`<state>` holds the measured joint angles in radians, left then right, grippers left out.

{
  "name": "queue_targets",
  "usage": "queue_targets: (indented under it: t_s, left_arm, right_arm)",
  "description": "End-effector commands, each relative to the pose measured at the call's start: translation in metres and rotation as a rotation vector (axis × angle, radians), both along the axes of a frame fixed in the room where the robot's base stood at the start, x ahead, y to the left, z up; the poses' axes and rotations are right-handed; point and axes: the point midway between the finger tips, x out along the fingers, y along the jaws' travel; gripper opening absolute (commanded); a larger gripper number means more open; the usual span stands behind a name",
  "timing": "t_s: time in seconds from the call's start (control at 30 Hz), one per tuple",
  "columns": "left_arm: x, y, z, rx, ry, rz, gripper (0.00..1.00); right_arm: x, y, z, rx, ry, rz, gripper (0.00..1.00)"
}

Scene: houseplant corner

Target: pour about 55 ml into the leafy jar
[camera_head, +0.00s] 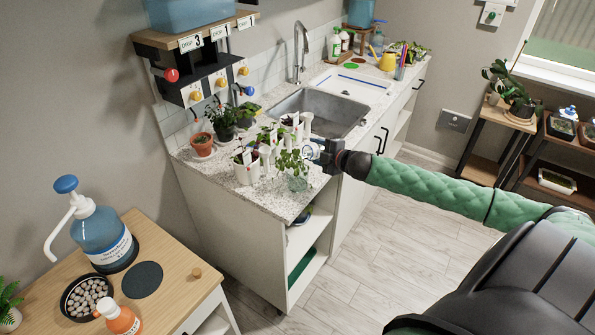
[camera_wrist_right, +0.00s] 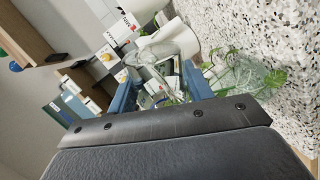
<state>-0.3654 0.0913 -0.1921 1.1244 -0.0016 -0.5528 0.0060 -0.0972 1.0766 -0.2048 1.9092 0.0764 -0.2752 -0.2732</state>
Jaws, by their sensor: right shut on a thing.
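The leafy jar (camera_head: 297,183) is clear glass with green sprigs. It stands near the front corner of the speckled counter, and in the right wrist view (camera_wrist_right: 250,78) it is to the right of my fingers. My right gripper (camera_head: 318,152) is just behind and to the right of the jar's leaves. In the wrist view its blue fingers (camera_wrist_right: 160,92) are shut on a clear vessel (camera_wrist_right: 160,62). How much liquid is in the vessel I cannot tell, and the head view hardly shows it. My left gripper is out of view.
White pots with plants (camera_head: 246,170) crowd the counter left of the jar, with a terracotta pot (camera_head: 202,145) behind. A steel sink (camera_head: 322,108) is farther back. A dispenser rack (camera_head: 200,75) hangs on the wall. A blue pump bottle (camera_head: 103,235) stands on the wooden table.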

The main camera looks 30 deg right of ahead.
Motion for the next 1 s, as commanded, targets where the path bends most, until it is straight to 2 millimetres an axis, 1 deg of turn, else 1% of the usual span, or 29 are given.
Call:
queue_targets:
  t_s: [0.13, 0.33, 0.6, 0.83, 1.0]
  left_arm:
    - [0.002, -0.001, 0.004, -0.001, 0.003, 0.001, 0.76]
    - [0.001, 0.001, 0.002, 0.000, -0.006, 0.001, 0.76]
    - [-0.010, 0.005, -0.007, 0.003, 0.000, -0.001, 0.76]
    - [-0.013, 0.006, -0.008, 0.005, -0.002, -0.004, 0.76]
    - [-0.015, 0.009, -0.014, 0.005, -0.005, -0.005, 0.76]
  right_arm:
    - [0.000, 0.000, 0.001, -0.020, -0.003, 0.000, 0.23]
    - [0.000, 0.004, 0.004, -0.055, -0.008, 0.000, 0.23]
    - [-0.001, 0.007, 0.006, -0.103, -0.014, -0.001, 0.23]
    - [-0.001, 0.011, 0.011, -0.157, -0.022, 0.000, 0.23]
    - [-0.001, 0.011, 0.012, -0.203, -0.028, 0.000, 0.23]
